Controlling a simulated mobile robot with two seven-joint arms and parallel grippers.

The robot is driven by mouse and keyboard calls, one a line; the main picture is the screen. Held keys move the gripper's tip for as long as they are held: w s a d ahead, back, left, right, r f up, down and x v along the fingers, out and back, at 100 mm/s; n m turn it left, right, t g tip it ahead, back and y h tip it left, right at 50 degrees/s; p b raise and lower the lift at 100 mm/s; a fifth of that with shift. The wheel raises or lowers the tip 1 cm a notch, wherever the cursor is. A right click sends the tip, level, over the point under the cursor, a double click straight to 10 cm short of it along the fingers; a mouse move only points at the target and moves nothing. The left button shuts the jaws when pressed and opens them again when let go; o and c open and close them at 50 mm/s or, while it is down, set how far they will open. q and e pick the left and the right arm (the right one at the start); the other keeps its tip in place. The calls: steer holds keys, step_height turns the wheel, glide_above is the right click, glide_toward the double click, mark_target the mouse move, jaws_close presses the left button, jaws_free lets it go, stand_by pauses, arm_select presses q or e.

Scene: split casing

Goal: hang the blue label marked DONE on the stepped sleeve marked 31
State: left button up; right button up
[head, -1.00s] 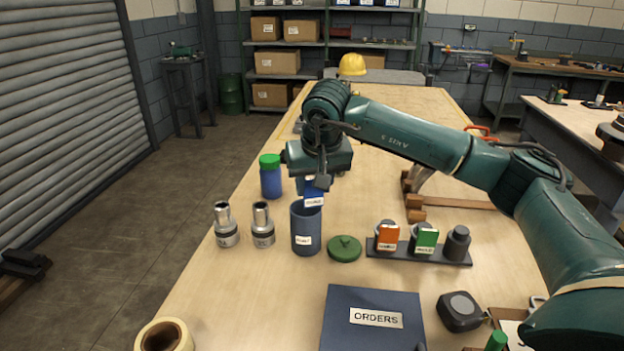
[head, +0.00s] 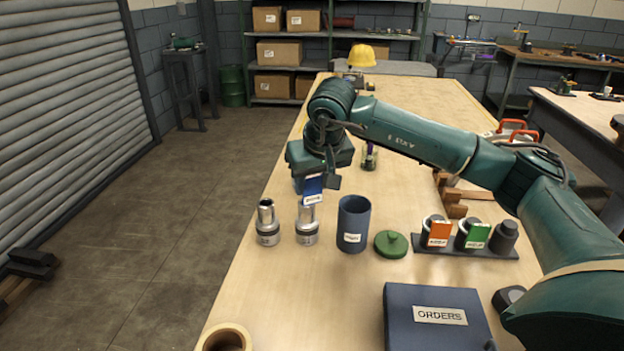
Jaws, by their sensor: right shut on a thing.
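A blue label (head: 313,187) with a white strip hangs from my right gripper (head: 322,178), which is shut on it. The print on the label is too small to read. Two metallic stepped sleeves stand upright on the table: a left sleeve (head: 268,225) and a right sleeve (head: 306,228). Their marks are too small to read, so I cannot tell which is 31. In the picture, the label's lower edge overlaps the top of the right sleeve; I cannot tell whether they touch. My left gripper is not in view.
A dark blue pot (head: 353,225) and a green lid (head: 391,244) stand to the right of the sleeves. Further right, a dark rack (head: 466,247) holds an orange label (head: 439,232) and a green label (head: 477,235). An ORDERS box (head: 437,318) and a tape roll (head: 224,338) are nearer.

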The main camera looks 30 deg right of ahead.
mark_target(313, 203)
steer(key=shift+f+b, duration=0.9)
steer(key=shift+f, duration=0.55)
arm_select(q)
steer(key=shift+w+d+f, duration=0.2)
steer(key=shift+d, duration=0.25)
arm_select(e)
steer(key=shift+f, duration=0.4)
arm_select(q)
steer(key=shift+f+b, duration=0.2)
steer(key=shift+b, duration=0.2)
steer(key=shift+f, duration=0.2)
arm_select(e)
steer(key=shift+f, duration=0.3)
steer(key=shift+f+b, duration=0.55)
steer(key=shift+b, duration=0.05)
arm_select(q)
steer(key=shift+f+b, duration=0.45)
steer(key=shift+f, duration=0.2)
arm_select(e)
steer(key=shift+f, duration=0.6)
steer(key=shift+f, duration=0.1)
arm_select(q)
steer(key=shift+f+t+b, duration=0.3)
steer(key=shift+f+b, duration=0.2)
steer(key=shift+b, duration=0.5)
arm_select(e)
steer(key=shift+f, duration=1.15)
